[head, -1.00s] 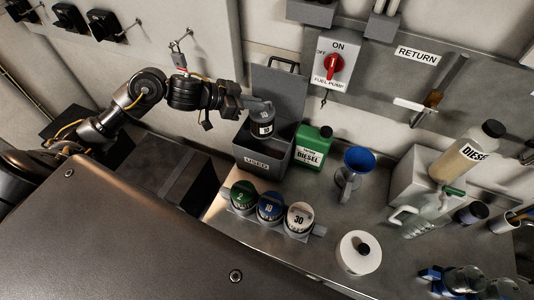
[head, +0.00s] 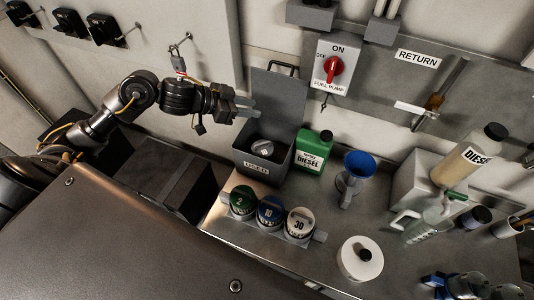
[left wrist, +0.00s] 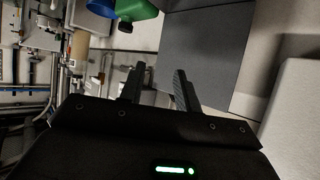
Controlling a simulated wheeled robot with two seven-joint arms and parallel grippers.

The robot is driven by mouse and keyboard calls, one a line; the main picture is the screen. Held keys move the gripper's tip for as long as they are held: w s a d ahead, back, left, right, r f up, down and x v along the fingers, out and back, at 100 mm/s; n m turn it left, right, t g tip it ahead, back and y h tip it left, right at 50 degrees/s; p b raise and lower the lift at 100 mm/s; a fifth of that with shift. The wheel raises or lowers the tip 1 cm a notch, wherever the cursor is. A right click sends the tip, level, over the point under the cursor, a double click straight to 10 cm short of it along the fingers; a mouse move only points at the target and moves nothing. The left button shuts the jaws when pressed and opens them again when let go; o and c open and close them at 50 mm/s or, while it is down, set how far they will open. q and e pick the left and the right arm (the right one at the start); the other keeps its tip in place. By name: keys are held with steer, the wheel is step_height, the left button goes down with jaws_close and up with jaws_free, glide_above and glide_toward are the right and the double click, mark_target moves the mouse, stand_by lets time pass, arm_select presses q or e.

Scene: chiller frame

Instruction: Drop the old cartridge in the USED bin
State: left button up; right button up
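The old cartridge (head: 262,147) lies inside the grey USED bin (head: 254,168), and only its pale round end and part of its side show. The bin stands on the bench with its lid (head: 278,92) raised against the wall. My left gripper (head: 250,108) is above the bin's left side, in front of the lid, open and empty. In the left wrist view the two fingers of the left gripper (left wrist: 155,88) stand apart with nothing between them. My right gripper is in neither view.
A green diesel can (head: 313,152) stands right of the bin. A blue funnel (head: 358,162) is further right. Three cartridges, green (head: 242,201), blue (head: 270,211) and white (head: 299,223), stand in a rack in front.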

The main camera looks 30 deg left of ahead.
arm_select(q)
steer(key=b+v, duration=0.2)
steer(key=v, duration=0.7)
steer(key=shift+b, duration=0.3)
steer(key=shift+a, duration=0.1)
